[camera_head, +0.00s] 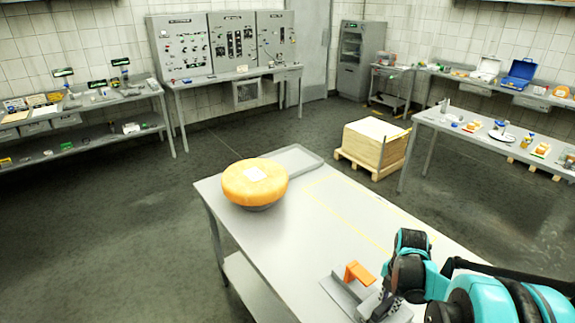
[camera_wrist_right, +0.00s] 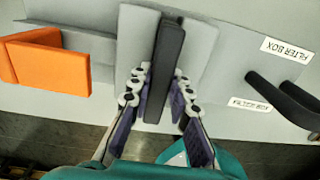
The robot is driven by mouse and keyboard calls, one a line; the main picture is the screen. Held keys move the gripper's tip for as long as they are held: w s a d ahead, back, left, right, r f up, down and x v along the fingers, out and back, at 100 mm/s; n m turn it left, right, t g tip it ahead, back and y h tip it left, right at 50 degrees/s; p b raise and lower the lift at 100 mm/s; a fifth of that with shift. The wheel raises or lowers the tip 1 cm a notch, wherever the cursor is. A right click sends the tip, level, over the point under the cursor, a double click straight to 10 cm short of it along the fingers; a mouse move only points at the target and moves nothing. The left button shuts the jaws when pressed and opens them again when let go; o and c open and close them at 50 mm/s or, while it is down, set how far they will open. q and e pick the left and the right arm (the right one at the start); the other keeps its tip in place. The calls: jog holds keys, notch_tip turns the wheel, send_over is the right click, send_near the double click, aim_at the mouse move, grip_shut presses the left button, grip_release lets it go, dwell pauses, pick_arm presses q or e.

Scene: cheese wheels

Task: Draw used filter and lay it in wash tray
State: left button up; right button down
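In the right wrist view, a thin dark slab (camera_wrist_right: 166,62), apparently the used filter, stands upright between pale grey plates of a grey unit labelled FILTER BOX (camera_wrist_right: 285,68). My right gripper (camera_wrist_right: 162,80) has its fingers on both sides of the slab, with the pads appearing to touch it. The filter's lower part is hidden in the unit. In the head view, my right gripper (camera_head: 378,303) is mostly hidden by its own wrist at the table's near end. A shallow grey tray (camera_head: 303,160), apparently the wash tray, lies at the table's far end. My left gripper is not in view.
An orange cheese wheel (camera_head: 252,186) with a pale label rests on a dark stand at the table's far left. An orange angled piece (camera_head: 357,271) is beside the filter unit. The table's middle (camera_head: 310,225) is clear. A wooden crate (camera_head: 375,146) stands beyond on the floor.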

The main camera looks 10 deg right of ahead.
jog(key=shift+r, duration=0.25)
jog(key=shift+r+p, duration=2.8)
jog(key=shift+r, duration=0.7)
notch_tip(320, 180, up, 3)
jog(key=shift+p, duration=1.05)
